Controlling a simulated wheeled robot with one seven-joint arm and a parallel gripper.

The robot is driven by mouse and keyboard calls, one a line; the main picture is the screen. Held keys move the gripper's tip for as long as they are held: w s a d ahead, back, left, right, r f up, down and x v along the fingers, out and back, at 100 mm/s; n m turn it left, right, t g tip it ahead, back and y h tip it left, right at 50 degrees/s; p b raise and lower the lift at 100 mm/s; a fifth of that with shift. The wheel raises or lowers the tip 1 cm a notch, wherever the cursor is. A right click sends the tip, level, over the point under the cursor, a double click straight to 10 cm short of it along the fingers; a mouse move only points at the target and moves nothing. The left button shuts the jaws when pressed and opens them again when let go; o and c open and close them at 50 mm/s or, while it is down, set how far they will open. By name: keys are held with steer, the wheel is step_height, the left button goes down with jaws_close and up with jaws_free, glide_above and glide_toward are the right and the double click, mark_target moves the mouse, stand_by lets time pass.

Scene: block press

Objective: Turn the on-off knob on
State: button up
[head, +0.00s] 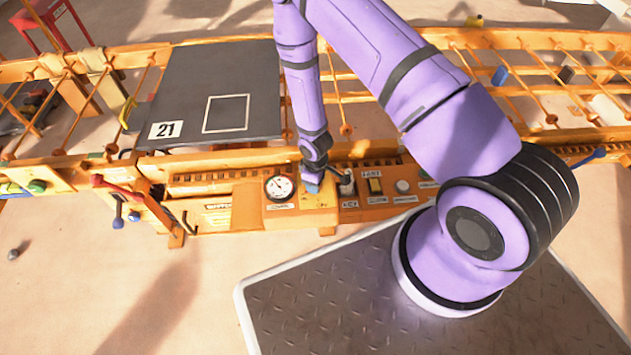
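My purple arm reaches down from the top of the head view to the orange control panel (250,220). My gripper (313,178) is at its lower end, over the panel just right of a round dial gauge (279,188). A small blue piece (312,188) shows at the gripper's tip; I cannot tell whether it is a knob or part of the gripper. The on-off knob cannot be clearly picked out and may be hidden behind the gripper. The fingers are too small to tell open from shut.
A dark board marked 21 (190,85) lies behind. A red-handled lever (120,187) stands left.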

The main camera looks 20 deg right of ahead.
stand_by(0.3)
steer(key=o, duration=0.9)
step_height(320, 180, up, 11)
steer(key=shift+f, duration=0.1)
stand_by(0.5)
